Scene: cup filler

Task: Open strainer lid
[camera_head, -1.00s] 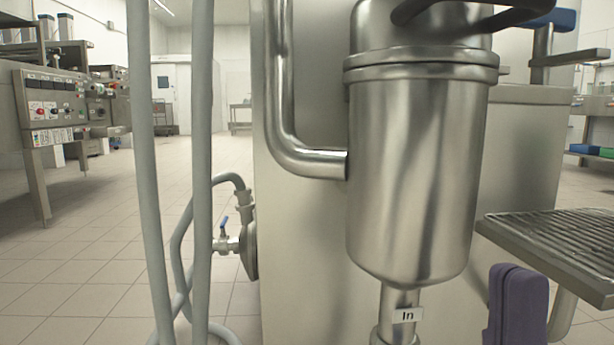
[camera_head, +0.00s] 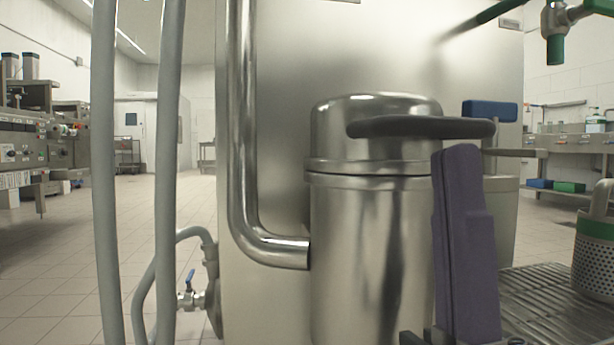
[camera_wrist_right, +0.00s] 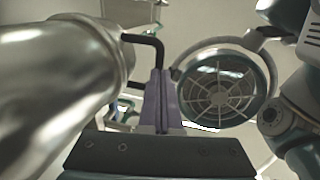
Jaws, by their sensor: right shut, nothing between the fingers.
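The strainer is an upright steel cylinder (camera_head: 370,260) with a domed lid (camera_head: 335,112) resting on its rim; only a thin dark seam shows between them. A dark bar handle (camera_head: 400,127) runs across the lid and extends past its right side. My right gripper (camera_head: 457,150), with purple fingers, is shut and empty, pointing up. Its tips appear just below the handle's right part; whether they touch is unclear. In the right wrist view, the fingers (camera_wrist_right: 158,82) stand beside the steel body (camera_wrist_right: 50,90), with the dark handle (camera_wrist_right: 148,42) near their tips. My left gripper is not in view.
A steel pipe (camera_head: 243,150) joins the strainer's left side. Grey hoses (camera_head: 168,200) hang at the left. A ribbed tray (camera_head: 540,290) with a green-banded perforated basket (camera_head: 595,255) is at the right. A blue block (camera_head: 490,110) sits behind the gripper.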

